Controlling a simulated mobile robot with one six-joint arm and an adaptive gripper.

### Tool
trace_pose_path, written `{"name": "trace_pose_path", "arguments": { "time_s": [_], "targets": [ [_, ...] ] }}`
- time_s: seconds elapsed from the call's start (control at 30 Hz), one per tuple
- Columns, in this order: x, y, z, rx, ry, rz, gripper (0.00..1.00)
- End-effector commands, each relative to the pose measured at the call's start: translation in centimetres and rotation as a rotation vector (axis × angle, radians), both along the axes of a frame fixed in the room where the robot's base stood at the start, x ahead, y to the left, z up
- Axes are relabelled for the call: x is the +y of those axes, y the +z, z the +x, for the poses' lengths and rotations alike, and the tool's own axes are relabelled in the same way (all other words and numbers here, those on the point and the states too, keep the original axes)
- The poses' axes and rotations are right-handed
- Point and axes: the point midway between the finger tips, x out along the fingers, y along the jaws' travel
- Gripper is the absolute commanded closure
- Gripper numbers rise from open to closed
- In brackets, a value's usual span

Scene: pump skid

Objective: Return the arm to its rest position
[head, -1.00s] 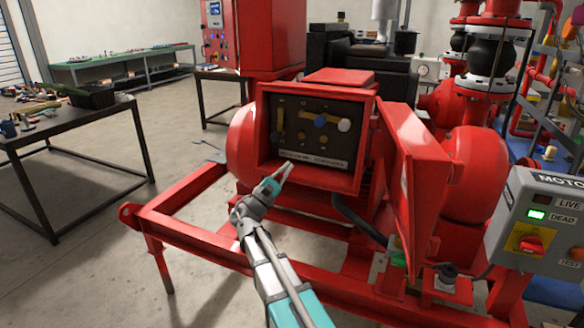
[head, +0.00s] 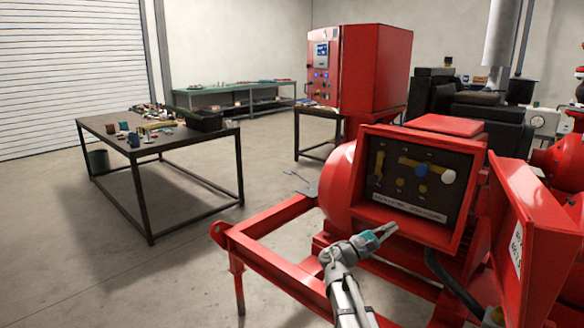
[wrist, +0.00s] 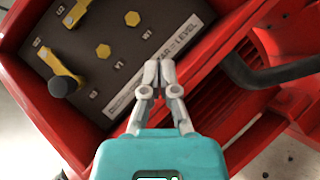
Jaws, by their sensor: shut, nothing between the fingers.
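My gripper (head: 386,231) is shut and empty, in front of the lower edge of the open red terminal box (head: 366,205). In the wrist view my gripper (wrist: 158,70) shows with its fingertips together, over the label strip of the dark terminal panel (wrist: 75,85). I cannot tell whether the tips touch anything. The panel (head: 398,200) carries brass-coloured links and studs, one with a blue knob and one with a white knob. My arm reaches up from the bottom edge in the head view.
The box's red door (head: 522,240) hangs open on the right. A black cable (wrist: 272,72) runs beside the box. The red skid frame (head: 262,225) lies below and left. A dark table (head: 105,130) with small parts stands left, with open floor around it. A red cabinet (head: 375,70) stands behind.

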Motion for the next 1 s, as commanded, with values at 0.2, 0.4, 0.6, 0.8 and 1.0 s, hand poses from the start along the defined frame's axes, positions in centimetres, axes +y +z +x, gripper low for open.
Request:
{"name": "trace_pose_path", "arguments": {
  "time_s": [0.2,0.4,0.6,0.8,1.0],
  "targets": [
    [-2.3,-4.5,-2.6,-0.066,-0.013,0.277,1.0],
    [-3.3,-8.9,-4.8,-0.131,-0.044,0.537,1.0],
    [-3.1,-13.4,-7.2,-0.197,-0.093,0.794,1.0],
    [-1.8,-17.5,-9.5,-0.26,-0.161,1.045,1.0],
    [0.4,-21.0,-11.8,-0.32,-0.251,1.29,1.0]
  ]
}}
